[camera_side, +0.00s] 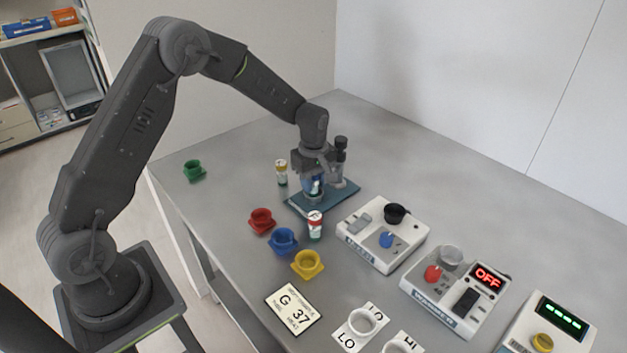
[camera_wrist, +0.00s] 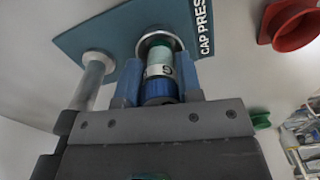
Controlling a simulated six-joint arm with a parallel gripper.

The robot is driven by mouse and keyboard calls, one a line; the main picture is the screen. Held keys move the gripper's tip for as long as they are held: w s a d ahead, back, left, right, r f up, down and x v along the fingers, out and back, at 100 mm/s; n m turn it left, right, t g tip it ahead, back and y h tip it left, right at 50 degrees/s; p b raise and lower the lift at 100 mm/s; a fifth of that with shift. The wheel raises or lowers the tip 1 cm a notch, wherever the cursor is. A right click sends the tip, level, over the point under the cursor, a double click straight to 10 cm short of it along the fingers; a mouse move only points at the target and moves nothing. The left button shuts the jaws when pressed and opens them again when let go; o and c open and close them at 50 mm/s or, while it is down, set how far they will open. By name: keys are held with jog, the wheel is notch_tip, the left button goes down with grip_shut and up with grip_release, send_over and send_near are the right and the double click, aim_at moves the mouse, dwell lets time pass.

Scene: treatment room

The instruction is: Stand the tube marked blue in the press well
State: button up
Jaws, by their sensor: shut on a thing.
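My gripper (camera_side: 315,181) is over the blue base plate of the cap press (camera_side: 346,192). In the wrist view my gripper (camera_wrist: 160,85) is shut on the tube marked blue, its blue cap (camera_wrist: 159,90) towards the camera and its white label (camera_wrist: 160,71) beyond. The far end of the tube lines up with the metal ring of the press well (camera_wrist: 147,40) and overlaps it. I cannot tell how deep the tube sits in the well. In the side view the fingers partly hide the tube (camera_side: 316,188), which looks upright. The press column (camera_wrist: 92,78) stands beside the gripper.
A yellow-capped tube (camera_side: 281,173) and a red-capped tube (camera_side: 315,227) stand close to the press. Red (camera_side: 261,221), blue (camera_side: 283,241), yellow (camera_side: 307,265) and green (camera_side: 194,171) cups stand on the table. White devices (camera_side: 382,234) stand at the right. The back of the table is clear.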

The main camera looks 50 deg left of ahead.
jog(key=shift+f, duration=0.6)
jog(key=o, duration=0.6)
jog(key=shift+o, duration=0.2)
jog(key=shift+r, duration=5.55)
